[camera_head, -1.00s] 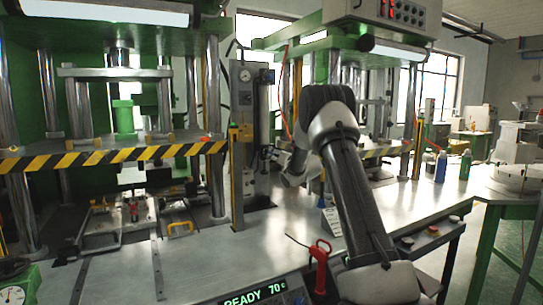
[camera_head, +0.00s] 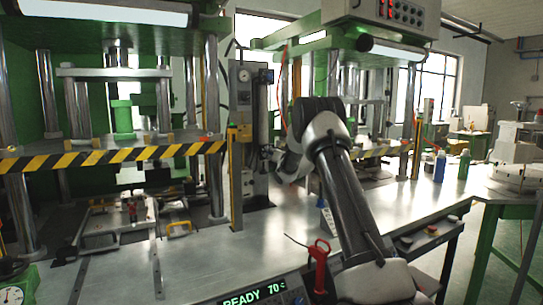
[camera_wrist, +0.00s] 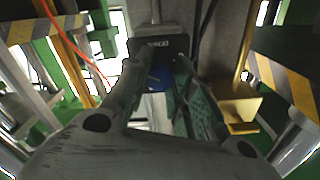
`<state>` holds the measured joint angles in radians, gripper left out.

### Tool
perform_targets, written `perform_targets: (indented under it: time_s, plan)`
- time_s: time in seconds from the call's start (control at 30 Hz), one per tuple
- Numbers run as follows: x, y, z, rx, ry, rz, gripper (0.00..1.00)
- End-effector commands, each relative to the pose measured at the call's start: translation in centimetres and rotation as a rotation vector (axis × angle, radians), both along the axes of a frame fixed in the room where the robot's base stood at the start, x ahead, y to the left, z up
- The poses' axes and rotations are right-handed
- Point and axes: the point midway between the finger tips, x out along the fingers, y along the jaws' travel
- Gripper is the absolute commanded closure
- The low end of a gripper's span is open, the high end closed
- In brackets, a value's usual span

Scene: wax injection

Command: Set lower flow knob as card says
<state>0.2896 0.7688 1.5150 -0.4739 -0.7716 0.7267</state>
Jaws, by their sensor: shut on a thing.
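A grey upright column (camera_head: 242,120) with a round gauge near its top stands between the two presses. My gripper (camera_head: 268,155) is at the column's right side, small and partly hidden by my own wrist. In the wrist view a blue knob (camera_wrist: 160,77) sits under a black plate (camera_wrist: 152,47) with pale lettering that I cannot read surely. My gripper (camera_wrist: 160,88) is shut on this blue knob, one finger on each side. The knob's pointer and scale cannot be made out. A small white card (camera_head: 329,221) stands on the bench, partly behind my arm; its text is not legible.
A yellow post (camera_head: 235,175) stands just left of the column. A striped guard bar (camera_head: 110,157) crosses the left press. A red-handled tool (camera_head: 319,262) and a lit display (camera_head: 255,297) are near the front. Blue (camera_head: 440,167) and green (camera_head: 464,164) bottles stand right.

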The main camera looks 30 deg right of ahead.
Motion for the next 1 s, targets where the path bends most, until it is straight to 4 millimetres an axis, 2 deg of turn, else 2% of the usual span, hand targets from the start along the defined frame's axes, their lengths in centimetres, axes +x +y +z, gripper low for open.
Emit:
perform_targets:
  time_s: [0.37, 1.0]
  plan:
    - [-0.02, -0.02, -0.06, -0.104, -0.002, -0.001, 1.00]
    - [-0.03, -0.03, -0.11, -0.676, -0.021, 0.000, 1.00]
